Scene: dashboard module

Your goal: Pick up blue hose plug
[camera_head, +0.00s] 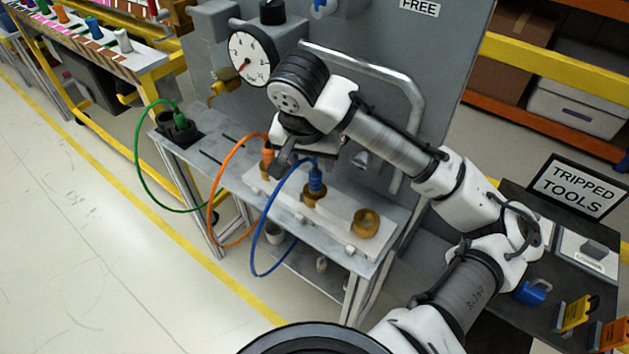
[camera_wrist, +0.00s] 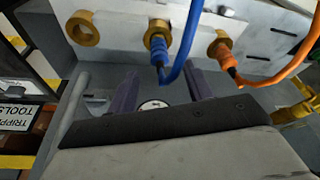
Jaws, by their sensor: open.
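The blue hose plug (camera_head: 316,180) stands in a brass socket (camera_head: 315,197) on the white strip of the bench, and its blue hose (camera_head: 257,240) loops down over the front edge. My gripper (camera_head: 287,163) is just left of and above the plug in the head view, partly hidden by my wrist. In the wrist view the blue plug (camera_wrist: 158,48) sits in its brass socket above the gap between the fingers. My open gripper (camera_wrist: 160,85) has dark fingers spread apart, with nothing seen held. The plug looks beyond the fingertips; I cannot tell the exact distance.
An orange plug (camera_head: 267,158) with its hose is close by on the left. A bare brass ring (camera_head: 365,222) is on the right. A green hose (camera_head: 140,165) hangs at the bench's left end. A curved metal pipe (camera_head: 412,100) and a gauge (camera_head: 250,57) stand behind.

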